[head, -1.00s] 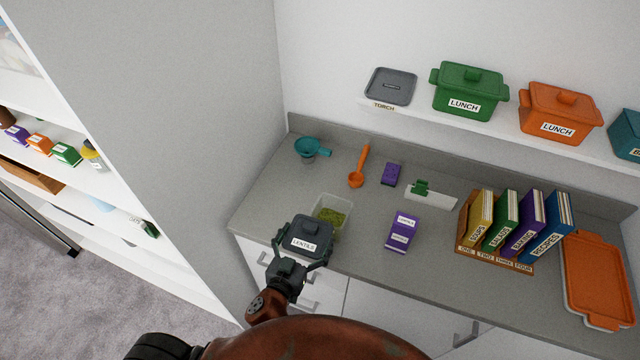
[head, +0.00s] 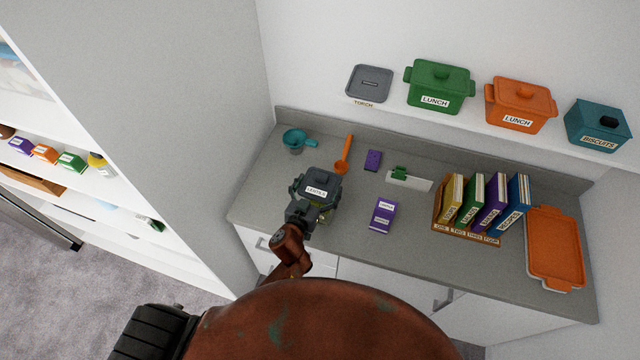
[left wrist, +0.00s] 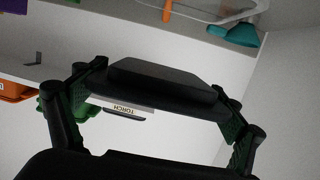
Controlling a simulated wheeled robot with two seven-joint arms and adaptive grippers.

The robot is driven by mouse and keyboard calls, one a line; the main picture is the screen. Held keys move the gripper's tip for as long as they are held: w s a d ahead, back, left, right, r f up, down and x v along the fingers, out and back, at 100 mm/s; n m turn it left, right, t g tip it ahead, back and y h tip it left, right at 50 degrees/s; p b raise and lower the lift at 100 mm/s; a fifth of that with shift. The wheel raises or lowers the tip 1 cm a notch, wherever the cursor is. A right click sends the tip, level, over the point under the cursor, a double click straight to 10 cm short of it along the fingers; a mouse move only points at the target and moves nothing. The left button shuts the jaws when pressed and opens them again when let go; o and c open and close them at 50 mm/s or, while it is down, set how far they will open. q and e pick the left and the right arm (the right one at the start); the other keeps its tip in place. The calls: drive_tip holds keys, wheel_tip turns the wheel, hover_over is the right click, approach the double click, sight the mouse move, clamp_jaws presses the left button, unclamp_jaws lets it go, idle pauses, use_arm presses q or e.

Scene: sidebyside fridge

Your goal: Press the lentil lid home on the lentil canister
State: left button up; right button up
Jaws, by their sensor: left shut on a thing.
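The dark grey lentil lid (head: 322,178), with a white LENTILS label, is held by my left gripper (head: 314,194), whose fingers are shut on its two sides. In the left wrist view the lid (left wrist: 165,82) shows as a dark slab between the fingers. The clear lentil canister (head: 325,216) stands on the counter with green contents. The lid hides most of it in the head view; only its near right part shows. I cannot tell whether lid and canister touch. My right gripper is not in view.
A teal funnel (head: 295,140), orange spoon (head: 344,155) and small purple box (head: 373,160) lie behind the lid. A purple carton (head: 382,215) stands to the right, then a book rack (head: 466,236) and an orange tray (head: 554,248). A shelf (head: 470,113) overhangs the counter's back.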

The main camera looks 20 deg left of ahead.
use_arm(q)
drive_tip(key=shift+f, duration=0.25)
wheel_tip(320, 180, down, 5)
drive_tip(key=b, duration=0.5)
drive_tip(key=shift+f, duration=0.15)
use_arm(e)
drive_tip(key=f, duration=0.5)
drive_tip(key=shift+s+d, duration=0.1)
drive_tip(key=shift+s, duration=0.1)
use_arm(q)
drive_tip(key=shift+f, duration=0.15)
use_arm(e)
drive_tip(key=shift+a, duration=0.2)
use_arm(q)
drive_tip(key=shift+f, duration=0.4)
drive_tip(key=shift+f, duration=0.2)
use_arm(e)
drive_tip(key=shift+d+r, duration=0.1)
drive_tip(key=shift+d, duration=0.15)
use_arm(q)
drive_tip(key=shift+f, duration=0.45)
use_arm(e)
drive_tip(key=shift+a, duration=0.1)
